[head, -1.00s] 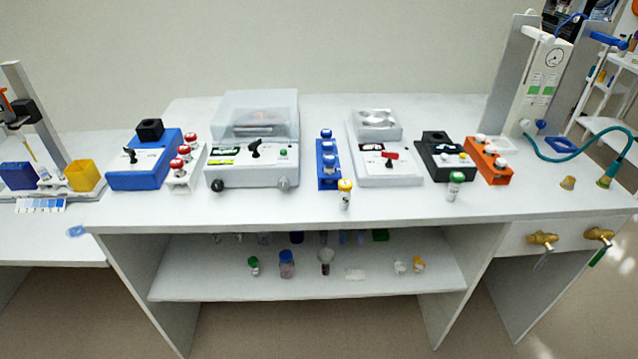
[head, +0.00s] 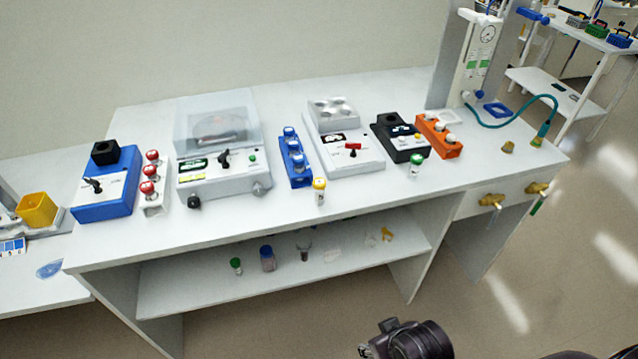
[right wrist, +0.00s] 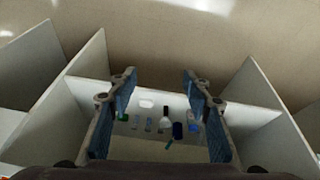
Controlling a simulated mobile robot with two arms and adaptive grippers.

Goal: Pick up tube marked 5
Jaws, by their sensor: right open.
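No number on any tube is readable, so I cannot tell which one is marked 5. A yellow-capped tube (head: 319,191) stands alone near the bench's front edge. A green-capped tube (head: 415,166) stands alone farther right. A white rack (head: 154,201) holds red-capped tubes, a blue rack (head: 297,171) holds blue- and white-capped tubes, and an orange rack (head: 439,137) holds white-capped tubes. My right gripper (right wrist: 162,88) is open and empty in the right wrist view, facing the lower shelf with nothing between its fingers up close. My left gripper is out of view.
The bench (head: 250,222) also carries a blue device (head: 107,190), a clear-lidded device (head: 222,185), a white device with a red lever (head: 350,160) and a black device (head: 400,140). Several small containers stand on the lower shelf (head: 205,288). Brass taps (head: 491,201) project at the right front.

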